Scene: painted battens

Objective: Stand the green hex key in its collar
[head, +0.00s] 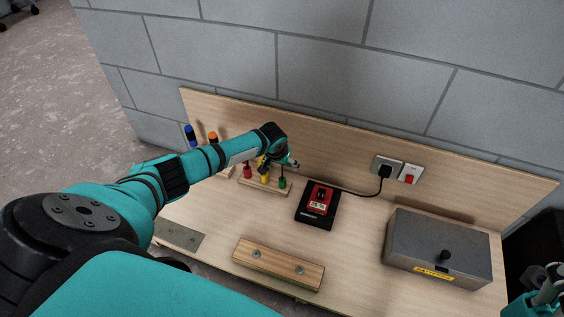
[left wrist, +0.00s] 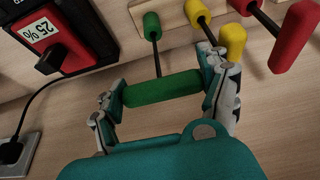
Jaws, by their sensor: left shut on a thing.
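The green hex key (left wrist: 162,90) has a thick crosswise green handle and a thin dark shaft. My left gripper (left wrist: 165,95) is shut on that handle, one finger at each end. The shaft runs to the mouth of the green collar (left wrist: 151,24) and looks in line with it; how deep it sits I cannot tell. In the head view my left gripper (head: 291,163) is just above the green collar (head: 283,183), at the right end of the wooden rack (head: 262,187). My right gripper (head: 543,292) shows partly at the lower right corner; its jaws are unclear.
Yellow (left wrist: 232,38) and red (left wrist: 295,38) keys stand beside the green one. A black-and-red charger (head: 317,203) with a cable sits right of the rack. A grey metal box (head: 438,248) and a wooden batten (head: 278,264) lie on the bench. A back panel (head: 345,150) stands behind.

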